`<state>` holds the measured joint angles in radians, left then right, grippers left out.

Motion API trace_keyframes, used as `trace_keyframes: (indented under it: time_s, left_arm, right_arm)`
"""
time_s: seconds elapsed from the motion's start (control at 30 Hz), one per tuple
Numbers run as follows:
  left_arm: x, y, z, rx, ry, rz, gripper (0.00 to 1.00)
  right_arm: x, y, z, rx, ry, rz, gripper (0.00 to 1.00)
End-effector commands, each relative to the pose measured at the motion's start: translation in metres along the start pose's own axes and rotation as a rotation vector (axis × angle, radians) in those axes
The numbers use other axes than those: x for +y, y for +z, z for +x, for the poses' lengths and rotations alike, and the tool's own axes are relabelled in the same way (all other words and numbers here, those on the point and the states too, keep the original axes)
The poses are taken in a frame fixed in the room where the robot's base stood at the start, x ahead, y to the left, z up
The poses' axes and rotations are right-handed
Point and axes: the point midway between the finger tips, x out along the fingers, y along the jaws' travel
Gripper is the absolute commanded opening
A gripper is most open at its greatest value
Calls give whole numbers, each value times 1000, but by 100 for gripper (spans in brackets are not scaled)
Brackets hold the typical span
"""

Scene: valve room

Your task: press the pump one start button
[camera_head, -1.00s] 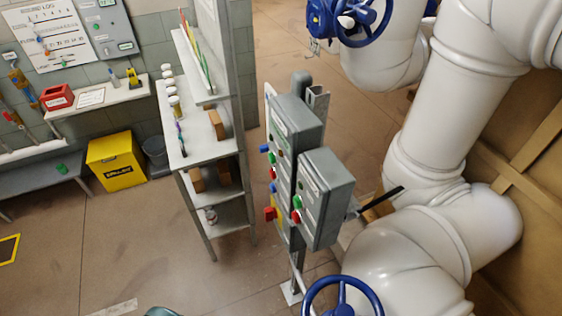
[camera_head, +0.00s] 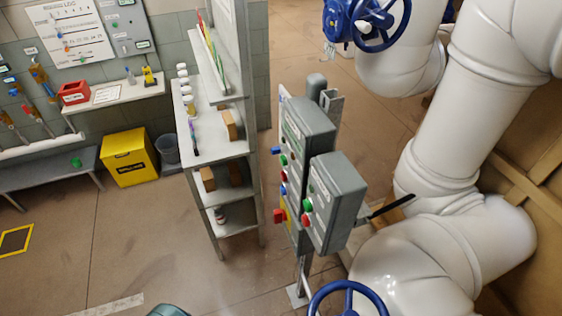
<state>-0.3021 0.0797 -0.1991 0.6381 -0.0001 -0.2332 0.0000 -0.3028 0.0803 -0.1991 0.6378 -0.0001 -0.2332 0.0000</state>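A grey control station on a post stands right of the middle in the head view. Its front box (camera_head: 338,200) carries a green button (camera_head: 307,205) above a red button (camera_head: 306,221). The box behind it (camera_head: 305,140) has several blue, green and red buttons on its left face and a red knob (camera_head: 279,215) low down. The labels are too small to read, so I cannot tell which button is pump one start. Neither of my grippers is in view.
Large white pipes (camera_head: 455,110) fill the right side. A blue valve wheel (camera_head: 347,300) stands at the bottom, below the boxes. A grey shelf unit (camera_head: 222,152) stands left of the station. A yellow bin (camera_head: 129,157) is at the left. The floor between is clear.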

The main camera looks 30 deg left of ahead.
Motion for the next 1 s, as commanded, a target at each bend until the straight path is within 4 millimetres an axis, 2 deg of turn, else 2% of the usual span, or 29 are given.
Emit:
trace_keyframes:
  time_s: [0.07,1.0]
  left_arm:
    - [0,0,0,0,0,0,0]
    - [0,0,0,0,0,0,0]
  right_arm:
    - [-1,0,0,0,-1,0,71]
    - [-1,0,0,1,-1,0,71]
